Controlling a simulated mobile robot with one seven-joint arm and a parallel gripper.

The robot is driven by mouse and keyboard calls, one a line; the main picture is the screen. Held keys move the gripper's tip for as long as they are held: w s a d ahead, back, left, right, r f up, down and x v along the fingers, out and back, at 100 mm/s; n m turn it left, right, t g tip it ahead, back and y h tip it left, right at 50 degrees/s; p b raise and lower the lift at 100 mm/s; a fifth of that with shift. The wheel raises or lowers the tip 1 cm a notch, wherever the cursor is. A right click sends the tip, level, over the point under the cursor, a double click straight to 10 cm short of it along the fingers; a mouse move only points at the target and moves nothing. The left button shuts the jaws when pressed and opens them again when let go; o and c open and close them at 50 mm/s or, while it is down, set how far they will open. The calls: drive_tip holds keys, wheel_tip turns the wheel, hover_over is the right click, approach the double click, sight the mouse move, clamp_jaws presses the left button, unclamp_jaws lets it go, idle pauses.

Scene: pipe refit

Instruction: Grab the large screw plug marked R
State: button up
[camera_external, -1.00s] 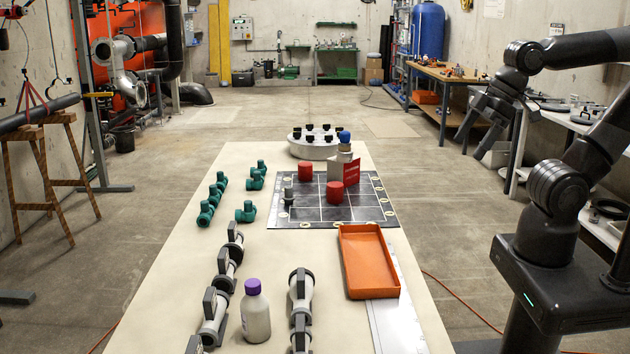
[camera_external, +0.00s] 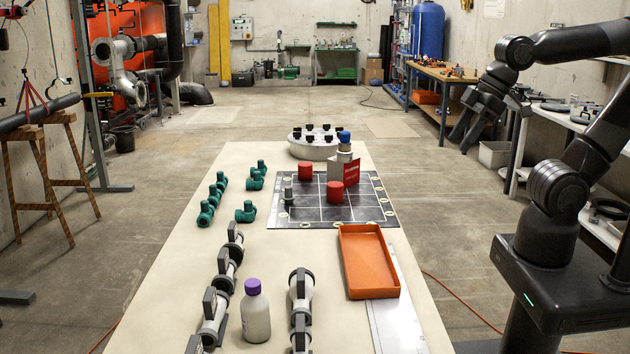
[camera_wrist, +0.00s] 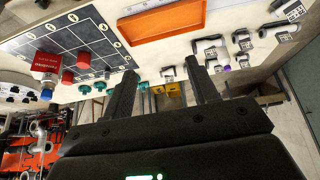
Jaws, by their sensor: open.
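Two red cylindrical plugs stand on the dark gridded board (camera_external: 306,212), one at the back left (camera_external: 305,172) and one near the middle (camera_external: 336,191). Both also show at the left of the wrist view, (camera_wrist: 84,61) and (camera_wrist: 68,77). A smaller grey plug-like piece (camera_external: 288,194) stands at the board's left edge. No letter R is readable on any of them. My gripper (camera_external: 464,143) is open and empty, in the air to the right of the table and well apart from the board. Its two fingers (camera_wrist: 160,70) are spread in the wrist view.
An orange tray (camera_external: 345,270) lies in front of the board. Green fittings (camera_external: 246,212), grey valves (camera_external: 213,315) and a purple-capped bottle (camera_external: 256,315) occupy the left and front.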

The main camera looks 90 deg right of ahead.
drive_tip(key=w+d+r, duration=0.1)
drive_tip(key=w+d, duration=0.2)
drive_tip(key=w, duration=0.4)
drive_tip(key=w+d+r, duration=0.1)
drive_tip(key=w+d, duration=0.1)
drive_tip(key=w, duration=0.4)
drive_tip(key=g, duration=0.1)
hover_over(289, 187)
drive_tip(key=s, duration=0.3)
wheel_tip(289, 187, down, 22)
drive_tip(key=x, duration=0.4)
drive_tip(key=shift+w+d+f, duration=0.2)
drive_tip(key=shift+w+d, duration=0.05)
drive_tip(key=shift+a+x, duration=0.15)
drive_tip(key=shift+x, duration=1.2)
drive_tip(key=shift+a+x, duration=0.1)
drive_tip(key=shift+x, duration=1.2)
drive_tip(key=shift+s, duration=0.1)
drive_tip(key=shift+c, duration=0.4)
drive_tip(key=c, duration=0.8)
